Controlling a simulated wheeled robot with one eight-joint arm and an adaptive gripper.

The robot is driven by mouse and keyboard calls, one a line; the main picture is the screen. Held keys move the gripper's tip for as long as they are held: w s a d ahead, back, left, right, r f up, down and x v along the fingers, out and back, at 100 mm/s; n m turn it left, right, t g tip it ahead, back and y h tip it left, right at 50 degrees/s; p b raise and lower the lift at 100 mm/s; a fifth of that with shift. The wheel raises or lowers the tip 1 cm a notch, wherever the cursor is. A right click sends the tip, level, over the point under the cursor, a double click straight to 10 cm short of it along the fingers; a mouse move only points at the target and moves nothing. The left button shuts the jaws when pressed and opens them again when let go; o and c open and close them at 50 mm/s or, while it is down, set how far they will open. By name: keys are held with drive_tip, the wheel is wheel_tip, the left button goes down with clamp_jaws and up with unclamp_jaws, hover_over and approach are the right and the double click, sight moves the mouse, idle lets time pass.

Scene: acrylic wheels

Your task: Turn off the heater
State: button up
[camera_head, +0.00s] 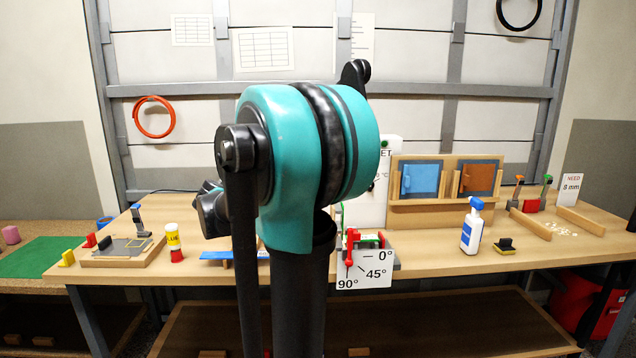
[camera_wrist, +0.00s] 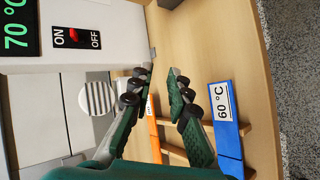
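The heater (camera_wrist: 110,30) is a white box at the upper left of the wrist view. Its dark display (camera_wrist: 17,25) reads 70 °C in green. Beside the display is a dark switch (camera_wrist: 73,37) with a small red part, between the labels ON and OFF; I cannot tell surely which side it is set to. My gripper (camera_wrist: 160,74) is open, with a gap between its fingertips and nothing held. It is apart from the switch, to its right and lower in the wrist view. In the head view my arm hides the gripper and probably the heater.
A blue bar (camera_wrist: 230,145) labelled 60 °C and an orange bar (camera_wrist: 154,130) lie near the fingers on the wooden table (camera_head: 430,262). An angle gauge (camera_head: 364,272) with a red lever, a spray bottle (camera_head: 472,228) and a glue bottle (camera_head: 173,238) stand along the table.

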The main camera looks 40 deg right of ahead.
drive_tip(key=w+d+r+n+h, duration=0.1)
drive_tip(key=w+d+r+h, duration=0.4)
drive_tip(key=r, duration=0.6)
drive_tip(key=w+d+f, duration=0.2)
drive_tip(key=d, duration=0.6)
drive_tip(key=w+d+f+y, duration=0.1)
drive_tip(key=w+d+f, duration=0.1)
drive_tip(key=d, duration=0.6)
drive_tip(key=shift+d+f, duration=0.15)
drive_tip(key=shift+f, duration=0.1)
drive_tip(key=shift+c, duration=0.4)
clamp_jaws()
